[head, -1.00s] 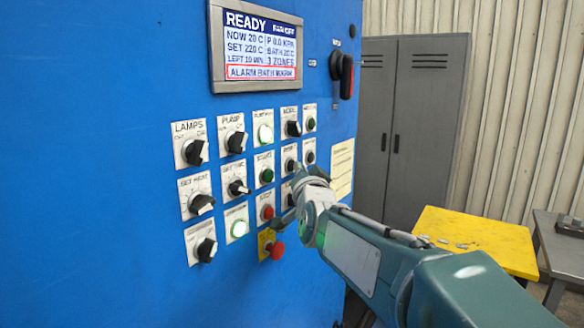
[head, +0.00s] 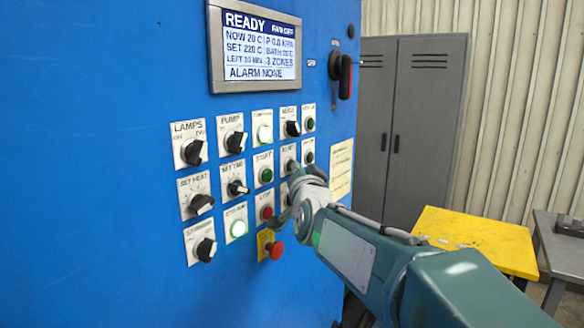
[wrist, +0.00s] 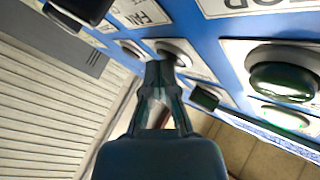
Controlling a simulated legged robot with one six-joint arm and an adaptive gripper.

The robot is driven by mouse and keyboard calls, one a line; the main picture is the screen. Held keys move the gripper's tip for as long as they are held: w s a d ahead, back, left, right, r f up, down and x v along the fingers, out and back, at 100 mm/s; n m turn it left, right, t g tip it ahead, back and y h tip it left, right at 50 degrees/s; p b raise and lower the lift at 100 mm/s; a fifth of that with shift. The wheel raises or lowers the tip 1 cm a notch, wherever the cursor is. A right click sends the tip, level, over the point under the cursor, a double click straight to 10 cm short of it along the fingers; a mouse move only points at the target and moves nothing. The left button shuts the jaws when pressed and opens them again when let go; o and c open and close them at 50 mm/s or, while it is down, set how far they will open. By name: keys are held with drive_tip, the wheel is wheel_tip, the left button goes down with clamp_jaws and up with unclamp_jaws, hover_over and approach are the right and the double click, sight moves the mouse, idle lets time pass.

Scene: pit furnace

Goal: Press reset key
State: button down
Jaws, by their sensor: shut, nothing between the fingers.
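The blue control panel (head: 100,110) carries rows of white-plated knobs and buttons. A dark round key (head: 290,164) in the second row, fourth column, has a small label that looks like RESET but is blurred. My gripper (head: 296,172) is at this key and partly covers the controls below it. In the wrist view my gripper (wrist: 159,68) is shut, with its fingertips at a dark round button (wrist: 174,53). They look in contact with it or very close. The screen (head: 258,47) reads READY and ALARM NONE.
A red stop button (head: 276,250) on a yellow plate sits below my gripper. A green button (head: 266,175) is just left of it; it shows large in the wrist view (wrist: 283,80). A grey locker (head: 425,120) and a yellow table (head: 475,240) stand to the right.

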drive_tip(key=shift+d, duration=0.1)
drive_tip(key=shift+s+d+f, duration=0.1)
drive_tip(key=shift+s+d, duration=0.4)
drive_tip(key=shift+d, duration=0.1)
drive_tip(key=shift+d, duration=0.1)
drive_tip(key=s+d, duration=0.1)
drive_tip(key=d, duration=0.1)
drive_tip(key=s+d, duration=0.1)
drive_tip(key=d, duration=0.1)
drive_tip(key=shift+s, duration=0.4)
idle(0.3)
drive_tip(key=s+d+f+n+g+h, duration=0.1)
drive_tip(key=s+d+f+g, duration=0.2)
drive_tip(key=s+f, duration=0.5)
drive_tip(key=s+d+f+n+g+h, duration=0.1)
drive_tip(key=s+d+f+g, duration=0.3)
drive_tip(key=s, duration=0.9)
drive_tip(key=s+d+f+n+g+h, duration=0.1)
drive_tip(key=s+d+f+n+g, duration=0.2)
drive_tip(key=s+f+g, duration=0.3)
drive_tip(key=s+f, duration=0.5)
drive_tip(key=f, duration=0.1)
drive_tip(key=shift+s+d+g+h, duration=0.15)
drive_tip(key=shift+g+h, duration=0.15)
drive_tip(key=shift+h, duration=0.1)
